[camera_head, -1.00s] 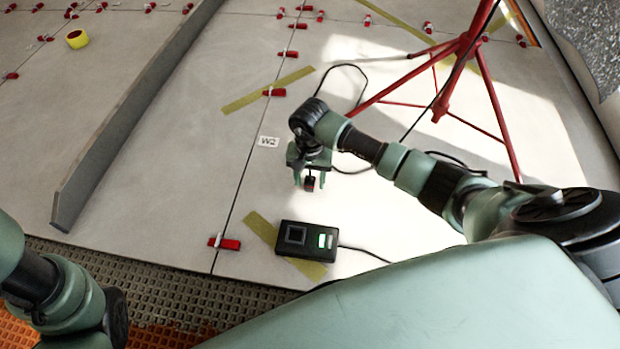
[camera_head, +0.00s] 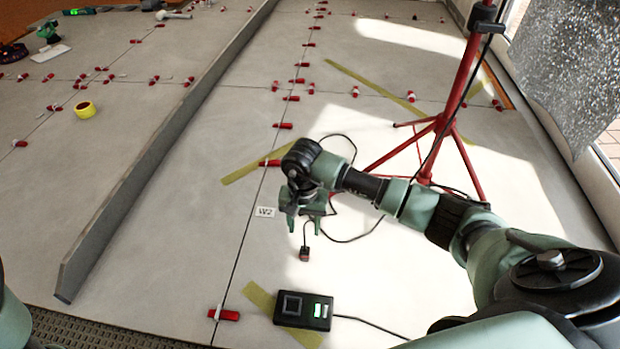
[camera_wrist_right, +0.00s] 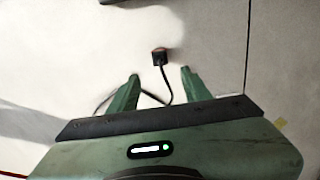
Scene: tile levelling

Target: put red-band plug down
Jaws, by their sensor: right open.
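The red-band plug (camera_head: 304,253) is a small dark block with a reddish band, just below my right gripper (camera_head: 304,227) in the head view. It appears to stand on the pale tiled floor, in the sunlit patch. In the right wrist view the plug (camera_wrist_right: 160,57) is just beyond the fingertips of the right gripper (camera_wrist_right: 160,75), apart from both. The right gripper is open and empty. The plug's black cable runs back between the fingers. My left gripper is out of view; only a bit of the left arm shows.
A black box with green lights (camera_head: 303,310) sits on tape nearer me. A red tripod (camera_head: 437,125) stands at the upper right. A long grey bar (camera_head: 165,150) lies on the left. Red levelling wedges (camera_head: 223,314) line the joints.

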